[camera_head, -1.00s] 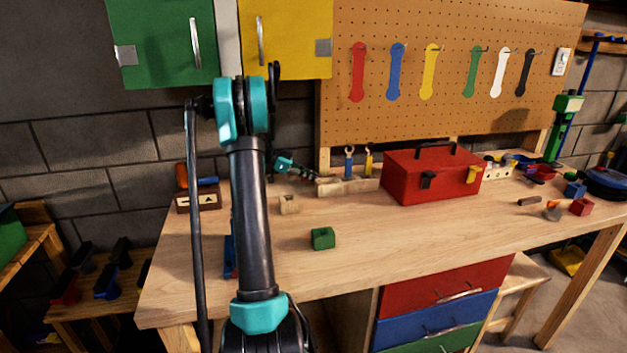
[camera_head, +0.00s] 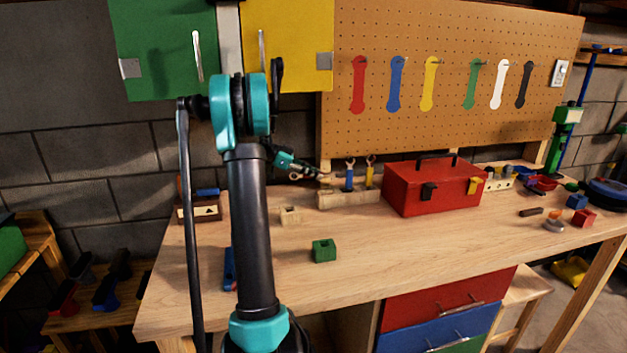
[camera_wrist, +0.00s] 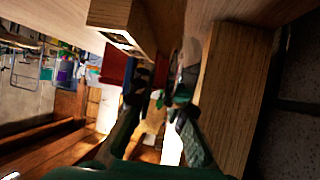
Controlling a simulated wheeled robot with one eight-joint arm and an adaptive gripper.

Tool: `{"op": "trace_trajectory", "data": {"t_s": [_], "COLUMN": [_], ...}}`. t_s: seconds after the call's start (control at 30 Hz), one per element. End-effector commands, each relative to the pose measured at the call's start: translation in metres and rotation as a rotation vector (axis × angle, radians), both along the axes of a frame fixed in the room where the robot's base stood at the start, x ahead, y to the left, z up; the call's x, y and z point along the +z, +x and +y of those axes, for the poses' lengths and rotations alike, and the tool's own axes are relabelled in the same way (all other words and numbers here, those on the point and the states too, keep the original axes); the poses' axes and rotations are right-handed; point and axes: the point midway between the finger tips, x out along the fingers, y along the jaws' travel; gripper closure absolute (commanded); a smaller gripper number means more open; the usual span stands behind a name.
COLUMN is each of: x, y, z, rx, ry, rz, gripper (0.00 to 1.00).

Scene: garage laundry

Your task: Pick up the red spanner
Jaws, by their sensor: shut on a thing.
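My gripper (camera_head: 318,174) is at the back of the workbench, just above the left end of a wooden rack (camera_head: 335,200). A blue spanner (camera_head: 349,178) and a yellow spanner (camera_head: 370,176) stand upright in the rack, just right of my gripper. A red spanner outline (camera_head: 359,85) shows on the pegboard.
A red toolbox (camera_head: 432,188) stands right of the rack. A green block (camera_head: 324,250) and a wooden block (camera_head: 290,215) lie on the workbench (camera_head: 420,238). The pegboard (camera_head: 450,125) rises behind. The front middle of the bench is clear.

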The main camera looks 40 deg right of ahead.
Motion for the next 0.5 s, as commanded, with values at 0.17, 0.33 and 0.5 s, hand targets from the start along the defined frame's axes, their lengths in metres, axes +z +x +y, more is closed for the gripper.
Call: {"op": "trace_trajectory", "data": {"t_s": [0.17, 0.33, 0.5], "x": [0.0, 0.0, 0.0], "y": [-0.029, -0.058, -0.093], "z": [0.016, 0.032, 0.051], "rx": [0.0, 0.0, 0.0], "ry": [-0.001, -0.001, -0.001], "rz": [0.001, 0.001, 0.001], "gripper": [1.0, 1.0, 1.0]}}
